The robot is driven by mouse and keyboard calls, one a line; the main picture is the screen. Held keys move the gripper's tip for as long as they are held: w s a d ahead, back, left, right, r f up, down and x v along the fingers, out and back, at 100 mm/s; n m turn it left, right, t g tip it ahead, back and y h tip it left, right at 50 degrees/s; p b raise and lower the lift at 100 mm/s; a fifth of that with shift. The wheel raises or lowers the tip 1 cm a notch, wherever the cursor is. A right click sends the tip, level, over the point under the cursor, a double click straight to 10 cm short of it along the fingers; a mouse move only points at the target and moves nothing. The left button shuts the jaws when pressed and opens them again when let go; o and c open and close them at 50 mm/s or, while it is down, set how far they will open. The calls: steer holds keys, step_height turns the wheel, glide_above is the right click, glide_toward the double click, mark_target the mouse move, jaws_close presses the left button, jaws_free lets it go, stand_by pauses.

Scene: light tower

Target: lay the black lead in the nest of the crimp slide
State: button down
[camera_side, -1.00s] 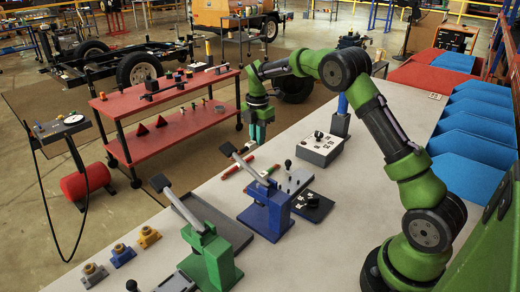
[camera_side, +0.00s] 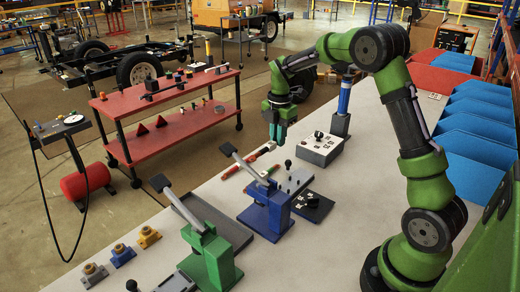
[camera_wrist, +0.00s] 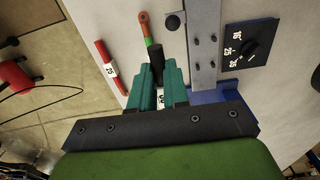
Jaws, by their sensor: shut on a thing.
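My gripper (camera_wrist: 158,88) is shut on the black lead (camera_wrist: 156,62), whose dark end shows past the teal fingertips in the wrist view. A white label shows between the fingers. In the side view, my gripper (camera_side: 277,142) hangs above the table behind the blue lever press (camera_side: 265,212); I cannot make out the lead there. The grey slide plate (camera_wrist: 204,45) with small pins lies to the right of the lead, next to a black knob (camera_wrist: 172,21). I cannot clearly tell the nest.
A red lead (camera_wrist: 108,66) marked 25 lies to the left of my fingers. A black dial plate (camera_wrist: 248,44) with size labels is at the right. A green lever press (camera_side: 210,255), a grey control box (camera_side: 321,148) and blue bins (camera_side: 470,145) share the table.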

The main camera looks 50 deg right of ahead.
steer(key=s+f, duration=0.1)
steer(key=s, duration=0.1)
steer(key=s+f, duration=0.1)
steer(key=s, duration=0.2)
steer(key=s+f, duration=0.1)
steer(key=s, duration=0.1)
steer(key=shift+s+a+f, duration=0.25)
steer(key=shift+s+a, duration=0.15)
steer(key=shift+w, duration=0.1)
